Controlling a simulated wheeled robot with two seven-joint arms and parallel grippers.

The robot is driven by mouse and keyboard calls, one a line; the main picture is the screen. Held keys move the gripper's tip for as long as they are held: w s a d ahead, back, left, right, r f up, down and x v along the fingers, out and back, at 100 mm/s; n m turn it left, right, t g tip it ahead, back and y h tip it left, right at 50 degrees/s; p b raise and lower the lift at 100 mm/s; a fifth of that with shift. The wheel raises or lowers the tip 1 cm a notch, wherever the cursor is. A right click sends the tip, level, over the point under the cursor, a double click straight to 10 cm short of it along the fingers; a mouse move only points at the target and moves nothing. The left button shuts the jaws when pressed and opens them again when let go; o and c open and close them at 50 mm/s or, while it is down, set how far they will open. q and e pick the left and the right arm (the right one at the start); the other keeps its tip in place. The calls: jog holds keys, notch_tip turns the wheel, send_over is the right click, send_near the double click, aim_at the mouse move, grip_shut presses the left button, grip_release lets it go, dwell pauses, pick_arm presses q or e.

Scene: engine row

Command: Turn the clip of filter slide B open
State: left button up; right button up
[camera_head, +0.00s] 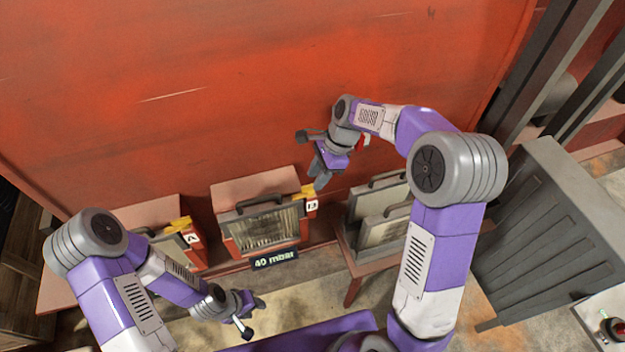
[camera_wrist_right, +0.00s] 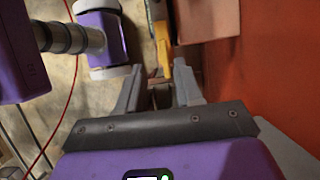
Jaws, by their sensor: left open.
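Filter slide B (camera_head: 262,230) is a framed filter with a dark handle, seated in a red housing against the red wall. Its yellow clip (camera_head: 308,191) is at the housing's upper right, above the B label (camera_head: 312,205). My right gripper (camera_head: 319,180) is just above and beside that clip. In the right wrist view the right gripper (camera_wrist_right: 158,88) has its fingers apart, and the yellow clip (camera_wrist_right: 182,72) shows by the tip of the right-hand finger. I cannot tell whether they touch. My left gripper (camera_head: 252,312) is open and empty, low in front of the housings.
Housing A, with its own yellow clip (camera_head: 181,224) and A label (camera_head: 192,238), stands left, partly behind my left arm. A "40 mbar" display (camera_head: 275,260) is below slide B. A rack with filter panels (camera_head: 380,222) stands right.

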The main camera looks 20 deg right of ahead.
aim_at(311, 185)
jog(key=f, duration=0.2)
jog(key=w+a+f, duration=0.1)
jog(key=shift+f, duration=0.2)
jog(key=shift+s+a, duration=0.1)
jog(key=shift+s, duration=0.2)
jog(key=shift+w, duration=0.15)
jog(key=shift+c, duration=1.4)
grip_shut()
